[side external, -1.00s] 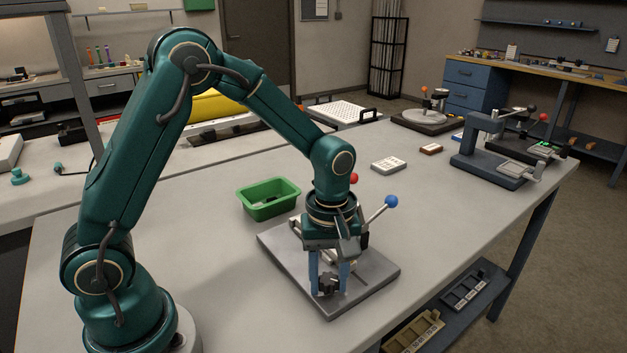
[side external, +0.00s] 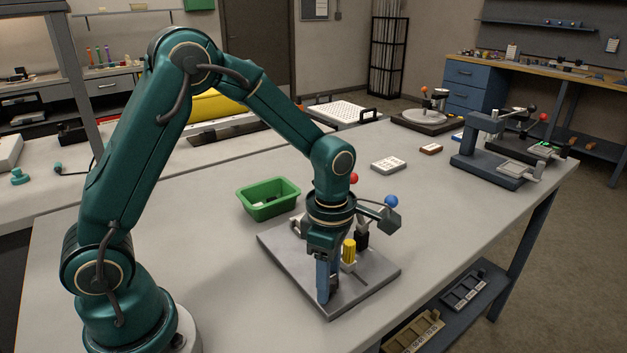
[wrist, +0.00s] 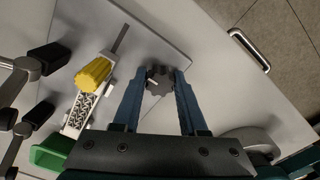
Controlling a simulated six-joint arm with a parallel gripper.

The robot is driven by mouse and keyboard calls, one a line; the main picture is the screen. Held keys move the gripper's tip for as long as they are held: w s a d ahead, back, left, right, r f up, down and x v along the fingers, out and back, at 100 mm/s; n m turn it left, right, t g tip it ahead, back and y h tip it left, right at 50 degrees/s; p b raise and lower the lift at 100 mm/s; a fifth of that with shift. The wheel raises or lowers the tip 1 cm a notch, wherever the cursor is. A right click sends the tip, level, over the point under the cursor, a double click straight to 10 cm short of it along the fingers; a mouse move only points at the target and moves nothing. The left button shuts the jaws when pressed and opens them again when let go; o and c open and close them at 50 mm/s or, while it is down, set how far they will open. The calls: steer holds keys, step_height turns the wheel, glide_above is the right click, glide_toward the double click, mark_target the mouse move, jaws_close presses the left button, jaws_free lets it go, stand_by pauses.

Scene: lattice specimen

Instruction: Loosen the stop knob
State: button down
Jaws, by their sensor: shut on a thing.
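The stop knob, a dark lobed knob (wrist: 158,81), sits between my fingertips in the wrist view. My gripper (wrist: 158,86) is shut on it, one finger on each side. In the side view my gripper (side external: 325,288) points straight down at the front part of the grey base plate (side external: 372,280), and its fingers mostly hide the knob there. A yellow ribbed knob (side external: 349,250) stands beside my gripper; it also shows in the wrist view (wrist: 93,75). A white lattice piece (wrist: 79,112) lies by the yellow knob in the wrist view.
A blue ball handle (side external: 391,201) and a red ball handle (side external: 354,178) rise close behind my gripper. A green bin (side external: 268,198) stands behind the plate. Another fixture (side external: 490,150) stands at the far right. The table front right of the plate is clear.

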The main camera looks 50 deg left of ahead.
steer(key=shift+c, duration=2.4)
jaws_free()
steer(key=shift+r, duration=2.75)
